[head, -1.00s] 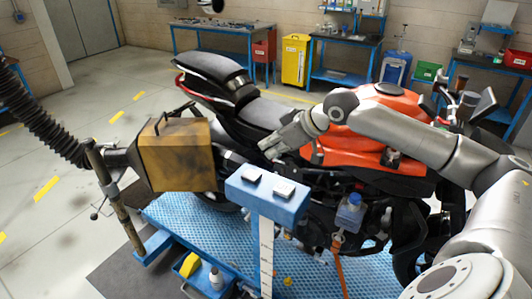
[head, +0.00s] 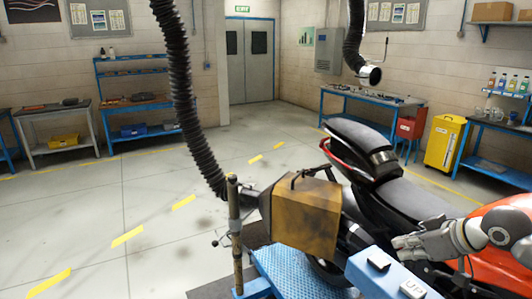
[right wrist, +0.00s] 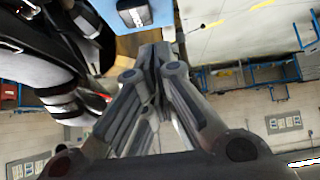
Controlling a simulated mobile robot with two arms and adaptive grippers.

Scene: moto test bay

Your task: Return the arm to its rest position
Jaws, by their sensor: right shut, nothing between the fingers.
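My right arm comes in from the right edge of the head view. Its grey gripper (head: 398,244) is shut and empty, just above the blue control box (head: 365,274) and beside the motorcycle's dark side. In the right wrist view the gripper's fingers (right wrist: 160,55) are together with nothing between them. The motorcycle (head: 425,200), with a black seat and an orange-red tank, stands behind the gripper. Most of my right arm is outside the head view. My left gripper is not in view.
The control box carries two buttons, one marked UP (head: 412,289). A rusty yellow-brown box (head: 305,218) on a hose stand is left of the gripper. A black hose (head: 190,100) hangs from above. A yellow cabinet (head: 443,143) stands behind. The floor on the left is clear.

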